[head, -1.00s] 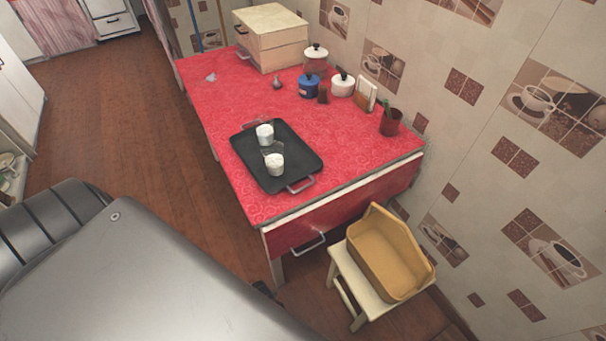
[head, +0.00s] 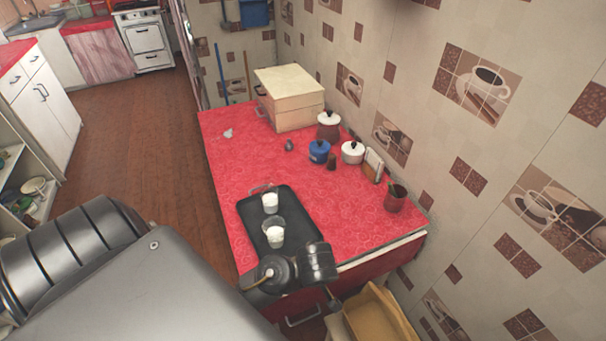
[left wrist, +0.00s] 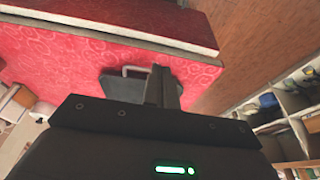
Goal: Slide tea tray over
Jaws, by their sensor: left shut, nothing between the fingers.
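The dark tea tray (head: 252,226) lies flat on the red counter (head: 235,175) near its left edge. Two white cups, one farther back (head: 270,203) and one nearer (head: 275,238), stand on it. A clear dish or glass (head: 274,223) sits between them. The far metal handle (head: 263,187) shows; a dark link of my arm covers the near end. In the left wrist view, my left gripper (left wrist: 160,72) is shut and empty, in front of the tray (left wrist: 118,88) and beside a tray handle (left wrist: 133,69). Contact cannot be told. My right gripper is not in view.
A blue pot (head: 319,152), a white pot (head: 352,153), a brown pot (head: 328,126) and a red cup (head: 395,200) stand right of the tray. A pale box (head: 290,100) is at the back. Counter behind the tray is mostly clear. A yellow bin (head: 378,318) is below right.

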